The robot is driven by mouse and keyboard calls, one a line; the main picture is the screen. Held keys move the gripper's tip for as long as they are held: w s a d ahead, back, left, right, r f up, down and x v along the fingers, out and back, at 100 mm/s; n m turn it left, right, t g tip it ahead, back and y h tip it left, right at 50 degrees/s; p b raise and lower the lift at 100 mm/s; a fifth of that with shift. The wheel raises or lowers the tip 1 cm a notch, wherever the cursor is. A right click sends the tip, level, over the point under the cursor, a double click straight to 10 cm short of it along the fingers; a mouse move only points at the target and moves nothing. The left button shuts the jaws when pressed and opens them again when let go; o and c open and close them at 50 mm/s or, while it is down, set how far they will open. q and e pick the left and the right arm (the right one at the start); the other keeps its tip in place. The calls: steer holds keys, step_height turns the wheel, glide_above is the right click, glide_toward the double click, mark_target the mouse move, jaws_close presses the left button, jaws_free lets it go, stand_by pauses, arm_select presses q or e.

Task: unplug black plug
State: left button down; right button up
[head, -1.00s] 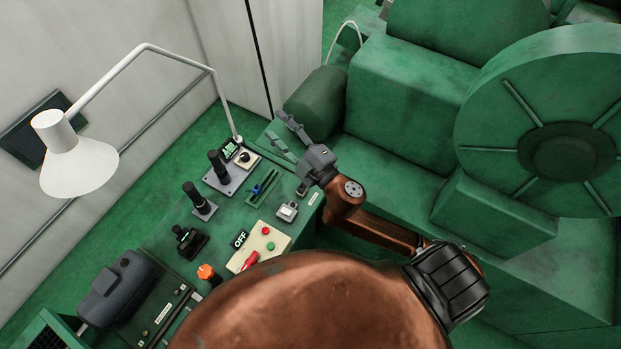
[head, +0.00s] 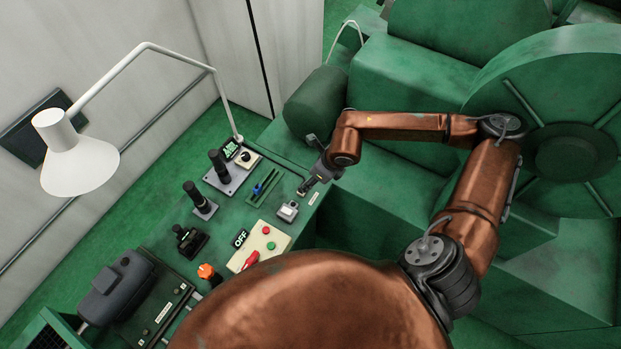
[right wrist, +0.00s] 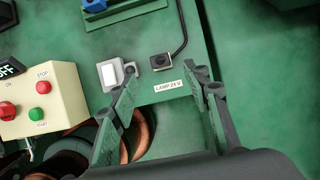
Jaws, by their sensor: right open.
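The black plug (right wrist: 162,61) shows in the right wrist view as a small dark block on the green panel, with a black cable running up from it. It sits just above the white "LAMP 24 V" label (right wrist: 168,87). My right gripper (right wrist: 163,80) is open and empty, its two fingers spread on either side of the label, short of the plug in this view. In the head view, my right gripper (head: 307,186) points down-left at the panel's right edge and covers much of the plug area. My left gripper is not in view.
A white rocker switch (right wrist: 110,75) sits left of the plug, close to the left finger. A beige box (head: 262,246) with buttons and a red lever stands nearer. A white lamp (head: 80,165) arches over the left. Green machinery (head: 410,100) rises at the right.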

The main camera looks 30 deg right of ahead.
steer(key=x, duration=0.7)
steer(key=shift+f, duration=0.3)
jaws_close()
stand_by(0.6)
steer(key=shift+r+p, duration=0.4)
steer(key=shift+r, duration=0.35)
stand_by(0.9)
steer(key=shift+r+p, duration=0.6)
steer(key=shift+r, duration=0.8)
